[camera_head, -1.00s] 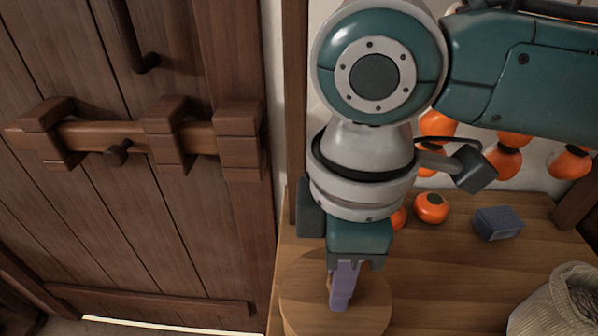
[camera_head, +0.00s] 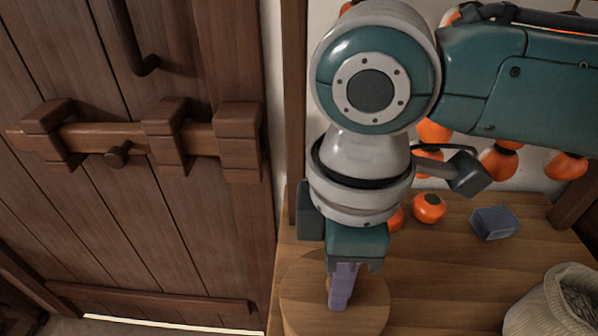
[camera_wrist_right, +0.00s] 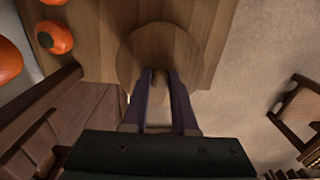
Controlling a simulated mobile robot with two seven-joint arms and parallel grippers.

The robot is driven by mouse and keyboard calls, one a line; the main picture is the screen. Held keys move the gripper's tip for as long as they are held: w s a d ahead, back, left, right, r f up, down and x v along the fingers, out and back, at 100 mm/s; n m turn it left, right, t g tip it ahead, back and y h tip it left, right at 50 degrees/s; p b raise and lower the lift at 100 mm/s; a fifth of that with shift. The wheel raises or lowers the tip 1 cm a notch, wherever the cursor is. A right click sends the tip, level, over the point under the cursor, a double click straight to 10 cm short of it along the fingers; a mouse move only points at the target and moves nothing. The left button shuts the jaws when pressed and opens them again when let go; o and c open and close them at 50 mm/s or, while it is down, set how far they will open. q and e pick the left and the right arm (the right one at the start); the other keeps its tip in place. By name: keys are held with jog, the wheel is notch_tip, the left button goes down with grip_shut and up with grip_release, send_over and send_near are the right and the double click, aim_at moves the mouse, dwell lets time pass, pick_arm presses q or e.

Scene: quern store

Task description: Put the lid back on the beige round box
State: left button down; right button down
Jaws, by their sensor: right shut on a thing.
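A round light-brown wooden lid (camera_head: 365,311) with a small knob lies level at the near left end of the wooden shelf. It also shows in the right wrist view (camera_wrist_right: 178,44) as a full disc. My right gripper (camera_head: 341,298) points down over it, its purple fingers shut on the lid's knob. In the right wrist view the fingers (camera_wrist_right: 160,80) close around the knob near the disc's middle. I cannot make out the beige round box apart from the lid; whatever is under the disc is hidden or cut off. My left gripper is not in view.
The wooden shelf (camera_head: 440,270) carries an orange persimmon (camera_head: 429,207), a grey-blue block (camera_head: 495,222) and an open cloth sack (camera_head: 545,310) at the right. More orange fruits hang by the wall. A barred plank door (camera_head: 190,250) stands left. Shelf space right of the lid is clear.

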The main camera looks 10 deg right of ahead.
jog(key=shift+r+p, duration=0.1)
jog(key=shift+p, duration=0.25)
dwell(0.8)
jog(key=shift+f, duration=0.25)
dwell(0.4)
jog(key=shift+p, duration=0.6)
jog(key=c, duration=1.1)
grip_release()
jog(key=o, duration=1)
jog(key=shift+c, duration=0.2)
jog(key=shift+r, duration=0.1)
